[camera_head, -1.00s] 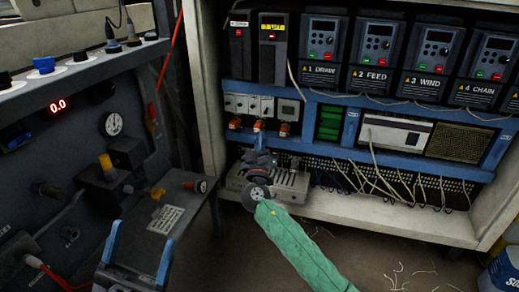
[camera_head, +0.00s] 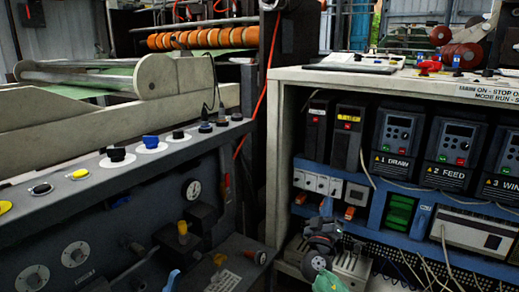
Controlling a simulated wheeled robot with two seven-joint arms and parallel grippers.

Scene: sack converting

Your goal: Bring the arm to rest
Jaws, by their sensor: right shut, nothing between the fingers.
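My right gripper (camera_head: 324,228) shows at the lower middle, in front of the open electrical cabinet (camera_head: 285,130). Its fingers are shut with nothing seen between them. The wrist (camera_head: 316,262) and a bit of the green-sleeved forearm (camera_head: 328,283) show below it; the rest of that arm is cut off by the bottom edge. The gripper is in front of the lower row of small switches, and I cannot tell whether it touches anything. My left gripper is not in view.
A control panel (camera_head: 145,160) with knobs fills the left, with a gauge (camera_head: 191,188) and valve fittings (camera_head: 183,233) near the arm. Drive units (camera_head: 398,135) and loose wires (camera_head: 445,250) are inside the cabinet. A red cable (camera_head: 267,65) hangs between panel and cabinet. Rollers (camera_head: 205,38) stand behind.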

